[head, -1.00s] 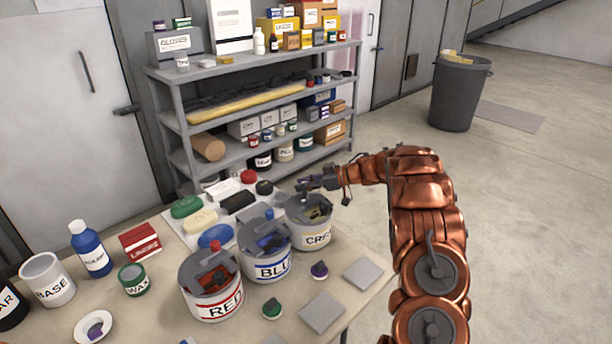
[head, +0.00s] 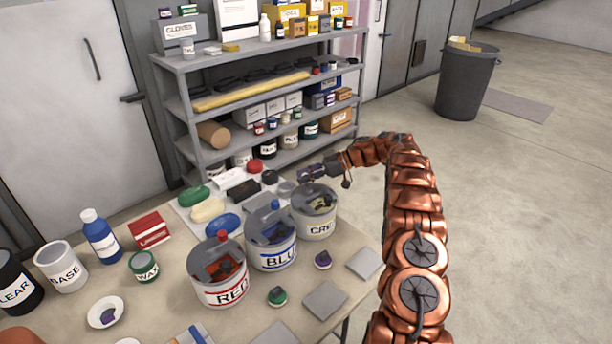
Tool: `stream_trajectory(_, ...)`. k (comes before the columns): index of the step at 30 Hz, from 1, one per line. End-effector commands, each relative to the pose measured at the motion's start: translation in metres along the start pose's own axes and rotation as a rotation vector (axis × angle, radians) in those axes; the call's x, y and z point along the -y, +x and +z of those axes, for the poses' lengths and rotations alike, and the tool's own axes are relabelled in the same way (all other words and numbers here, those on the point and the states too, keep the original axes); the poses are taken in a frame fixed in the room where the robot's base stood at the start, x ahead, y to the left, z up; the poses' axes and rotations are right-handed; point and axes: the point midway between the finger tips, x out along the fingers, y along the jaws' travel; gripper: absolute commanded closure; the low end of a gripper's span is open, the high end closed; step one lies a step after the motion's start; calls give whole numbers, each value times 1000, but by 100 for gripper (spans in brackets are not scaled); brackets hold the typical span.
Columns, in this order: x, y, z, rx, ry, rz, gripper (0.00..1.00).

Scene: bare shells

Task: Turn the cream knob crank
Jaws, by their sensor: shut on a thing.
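The cream pot (head: 316,228), labelled "CRE...", stands at the right end of a row of three pots on the table. Its dark grey lid has an opening that shows yellowish contents.
A shelf rack (head: 260,95) stands behind the table. Bottles and cans stand at the left. Small paint pots (head: 277,297) and grey tiles (head: 363,263) lie in front of the pots. Open floor is at the right.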

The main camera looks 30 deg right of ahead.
Motion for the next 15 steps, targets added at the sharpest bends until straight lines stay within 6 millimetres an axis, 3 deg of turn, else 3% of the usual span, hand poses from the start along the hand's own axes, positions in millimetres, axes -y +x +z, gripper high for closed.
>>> stream_trajectory(15, 2, 4, -1, 0, -26, -67, 100)
